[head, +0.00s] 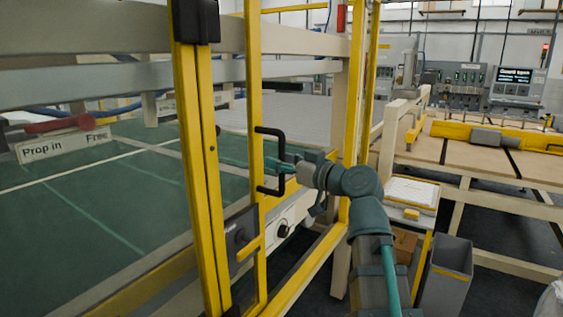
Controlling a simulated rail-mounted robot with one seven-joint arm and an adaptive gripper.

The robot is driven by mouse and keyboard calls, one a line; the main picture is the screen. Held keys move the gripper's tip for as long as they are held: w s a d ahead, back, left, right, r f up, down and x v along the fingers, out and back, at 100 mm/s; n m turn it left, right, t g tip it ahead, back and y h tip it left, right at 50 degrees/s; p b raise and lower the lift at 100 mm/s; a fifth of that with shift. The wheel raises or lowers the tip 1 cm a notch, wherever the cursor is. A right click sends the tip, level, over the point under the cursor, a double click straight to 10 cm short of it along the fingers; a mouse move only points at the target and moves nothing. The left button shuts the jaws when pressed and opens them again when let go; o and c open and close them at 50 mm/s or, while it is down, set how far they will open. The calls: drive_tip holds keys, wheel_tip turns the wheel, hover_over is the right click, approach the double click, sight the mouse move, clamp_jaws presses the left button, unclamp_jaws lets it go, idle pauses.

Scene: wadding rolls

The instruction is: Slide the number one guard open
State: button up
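The guard is a tall yellow-framed panel, and its upright (256,95) stands left of centre in the head view. A black D-shaped handle (267,131) is fixed to this upright. My gripper (281,165) is at the middle of the handle, reaching in from the right, with its teal fingers at the grip bar. The fingers overlap the bar in this view, and I cannot tell whether they are closed on it. To the right of the upright there is a gap before the yellow corner post (355,100). No number is readable on the guard.
Thick yellow posts (200,150) stand left of the handle. A grey bin (448,275) and a white-topped stand (412,193) are right of my arm. A wooden-topped table (480,160) is farther right.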

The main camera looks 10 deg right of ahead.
drive_tip(key=v, duration=1.2)
idle(0.6)
